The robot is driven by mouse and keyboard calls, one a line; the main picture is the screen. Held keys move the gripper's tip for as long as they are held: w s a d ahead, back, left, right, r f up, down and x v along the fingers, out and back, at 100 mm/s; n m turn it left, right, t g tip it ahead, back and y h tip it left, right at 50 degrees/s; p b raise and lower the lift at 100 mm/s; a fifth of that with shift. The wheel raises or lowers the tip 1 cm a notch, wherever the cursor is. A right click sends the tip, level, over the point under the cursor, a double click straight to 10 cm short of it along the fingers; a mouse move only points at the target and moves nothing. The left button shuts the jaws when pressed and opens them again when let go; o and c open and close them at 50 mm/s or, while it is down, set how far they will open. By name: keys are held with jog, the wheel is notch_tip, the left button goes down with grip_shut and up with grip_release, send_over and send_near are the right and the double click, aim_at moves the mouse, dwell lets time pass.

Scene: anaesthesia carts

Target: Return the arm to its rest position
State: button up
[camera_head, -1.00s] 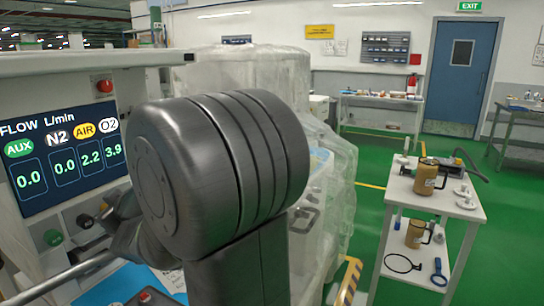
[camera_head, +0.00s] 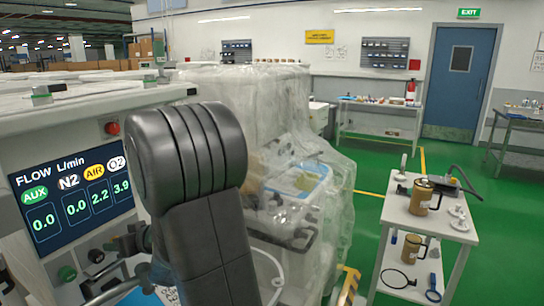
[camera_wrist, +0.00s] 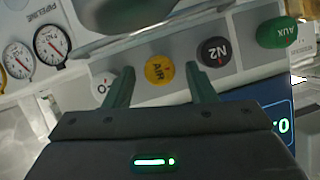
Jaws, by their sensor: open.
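My gripper (camera_wrist: 160,88) shows in the wrist view with its two green fingers apart and nothing between them. It points at the front panel of the anaesthesia machine, where the yellow AIR knob (camera_wrist: 159,70) appears in the gap between the fingers. The black N2 knob (camera_wrist: 214,52) is beside the right finger, and the white O2 knob (camera_wrist: 103,86) is beside the left finger. I cannot tell how far the fingertips are from the knobs. In the head view my arm's dark joint and link cover part of the panel, and my gripper is hidden.
The flow screen (camera_head: 68,190) is at the left, with the red button (camera_head: 112,128) above it. A plastic-wrapped machine (camera_head: 265,110) stands behind my arm. A white cart (camera_head: 428,222) with brown canisters is at the right. Green floor is open beyond it.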

jog(key=shift+w+m+g+y+p, duration=0.1)
jog(key=shift+m+g+y+p, duration=0.3)
jog(key=shift+m, duration=0.3)
jog(key=shift+d, duration=0.1)
